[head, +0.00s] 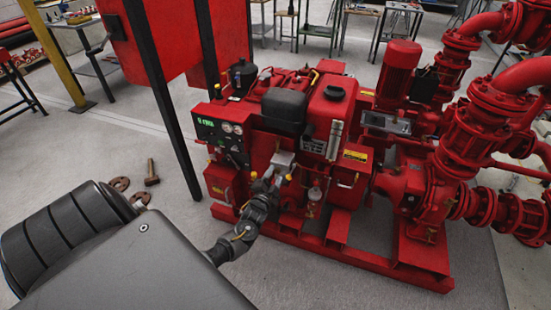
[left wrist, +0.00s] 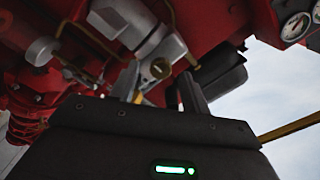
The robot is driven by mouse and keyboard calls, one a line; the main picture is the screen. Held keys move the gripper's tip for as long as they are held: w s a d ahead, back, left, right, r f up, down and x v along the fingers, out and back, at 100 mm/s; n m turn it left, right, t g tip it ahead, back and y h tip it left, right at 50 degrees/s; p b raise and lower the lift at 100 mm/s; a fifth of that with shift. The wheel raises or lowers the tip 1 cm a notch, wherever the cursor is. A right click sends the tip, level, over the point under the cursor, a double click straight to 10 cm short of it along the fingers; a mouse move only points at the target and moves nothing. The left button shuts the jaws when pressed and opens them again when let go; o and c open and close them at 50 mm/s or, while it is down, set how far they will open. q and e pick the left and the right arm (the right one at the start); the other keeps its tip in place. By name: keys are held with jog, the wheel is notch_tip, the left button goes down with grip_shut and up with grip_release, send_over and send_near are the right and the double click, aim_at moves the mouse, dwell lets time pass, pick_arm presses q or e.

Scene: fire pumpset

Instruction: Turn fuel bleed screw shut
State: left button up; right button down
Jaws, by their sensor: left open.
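The fuel bleed screw appears to be the round brass-coloured head (left wrist: 160,68) on a grey metal housing (left wrist: 168,47) in the left wrist view. The grey housing also shows in the head view (head: 283,158), on the front of the red pumpset. My left gripper (head: 276,180) is at the front of the engine, just below this housing. In the left wrist view its two fingers (left wrist: 158,88) stand apart, with the brass head between and beyond their tips. I cannot tell whether they touch it. My right gripper is not in view.
A control panel with gauges (head: 228,133) is left of the housing. Thin pipes (left wrist: 92,40) run close to the fingers. A red box (head: 351,165) stands to the right. A black post (head: 165,110) rises at left. Open floor (head: 330,280) lies in front.

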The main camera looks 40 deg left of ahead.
pick_arm(q)
jog(key=v, duration=0.9)
jog(key=shift+s, duration=0.2)
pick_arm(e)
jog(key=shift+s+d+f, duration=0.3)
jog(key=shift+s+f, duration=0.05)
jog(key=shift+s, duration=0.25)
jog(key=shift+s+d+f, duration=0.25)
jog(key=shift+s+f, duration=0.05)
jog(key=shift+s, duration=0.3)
pick_arm(q)
jog(key=shift+d, duration=0.1)
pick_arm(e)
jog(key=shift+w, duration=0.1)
